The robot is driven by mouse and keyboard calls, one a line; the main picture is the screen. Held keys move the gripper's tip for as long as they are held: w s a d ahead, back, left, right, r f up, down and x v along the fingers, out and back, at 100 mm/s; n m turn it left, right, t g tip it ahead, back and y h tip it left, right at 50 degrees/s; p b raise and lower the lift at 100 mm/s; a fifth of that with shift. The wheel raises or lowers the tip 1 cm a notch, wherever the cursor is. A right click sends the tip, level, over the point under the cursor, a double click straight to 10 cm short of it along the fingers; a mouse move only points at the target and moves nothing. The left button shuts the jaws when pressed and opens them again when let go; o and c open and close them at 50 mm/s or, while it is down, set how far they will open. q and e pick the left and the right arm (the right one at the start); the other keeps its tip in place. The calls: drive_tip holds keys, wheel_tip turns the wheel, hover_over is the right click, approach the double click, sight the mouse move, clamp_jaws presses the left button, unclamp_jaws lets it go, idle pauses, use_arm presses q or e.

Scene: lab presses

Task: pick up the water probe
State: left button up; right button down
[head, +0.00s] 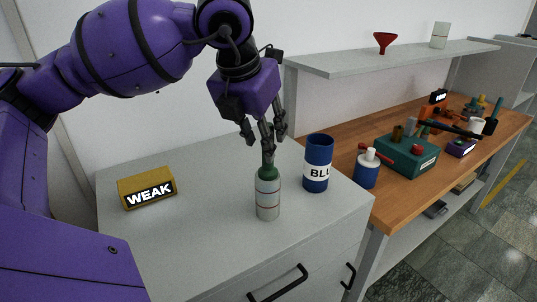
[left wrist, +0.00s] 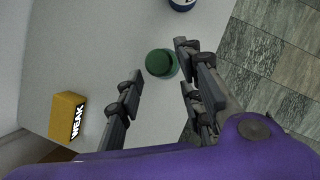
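A pale grey cylindrical bottle with red bands and a dark green top (head: 267,198) stands upright on the grey cabinet top, near its front edge. It carries no label that I can read as water probe. My left gripper (head: 268,140) is just above it, pointing down. In the left wrist view the green top (left wrist: 160,63) shows between the two spread fingers of the left gripper (left wrist: 160,58), which is open and empty. I cannot tell whether a finger touches the top. My right gripper is in neither view.
A blue cup labelled BLU (head: 317,165) stands close to the right of the bottle. A yellow block marked WEAK (head: 147,190) lies to the left. A blue and white bottle (head: 366,170) and a green box (head: 405,158) are on the wooden bench. The cabinet's middle is clear.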

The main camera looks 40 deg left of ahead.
use_arm(q)
drive_tip(key=x, duration=0.5)
drive_tip(key=shift+w+r+p, duration=0.1)
drive_tip(key=shift+p, duration=0.25)
clamp_jaws()
